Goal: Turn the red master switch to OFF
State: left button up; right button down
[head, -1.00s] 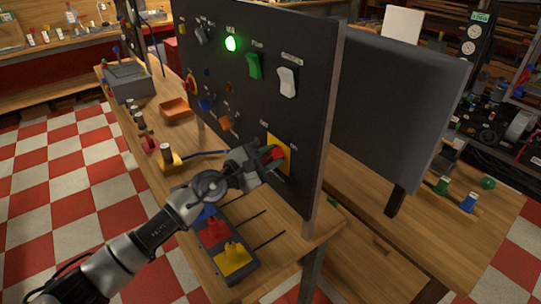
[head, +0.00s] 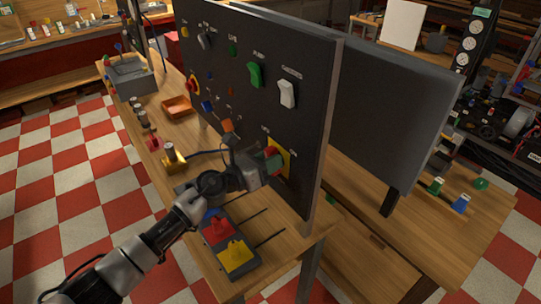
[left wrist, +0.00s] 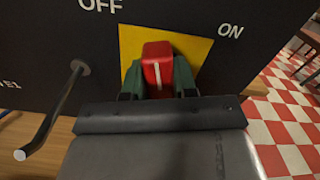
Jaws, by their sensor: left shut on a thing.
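The red master switch (left wrist: 157,64) sits on a yellow plate (left wrist: 195,45) low on the black panel. It has a white line on its face. In the left wrist view, OFF is printed above left of the plate and ON to its right. My left gripper (head: 271,160) is shut on the switch, with a green-tipped finger on each side in the left wrist view (left wrist: 158,82). In the head view the gripper hides most of the switch, while the yellow plate (head: 286,158) shows beside it. The green lamp (head: 232,49) on the panel is dark. My right gripper is out of view.
A green rocker (head: 254,75) and a white rocker (head: 287,93) are higher on the panel. A metal lever (left wrist: 52,112) sticks out left of the switch. A block with red and yellow knobs (head: 236,256) lies on the bench below my arm.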

pick_arm(q)
jog(key=n+p, duration=0.2)
jog(key=n, duration=0.3)
jog(key=shift+f+n, duration=0.1)
jog(key=shift+n, duration=0.3)
dwell(0.4)
jog(key=o, duration=0.9)
jog(key=shift+w+a, duration=0.1)
jog(key=b+v, duration=0.1)
jog(key=v, duration=0.9)
jog(key=shift+s+a, duration=0.25)
jog(key=shift+a, duration=0.05)
jog(key=shift+n, duration=0.3)
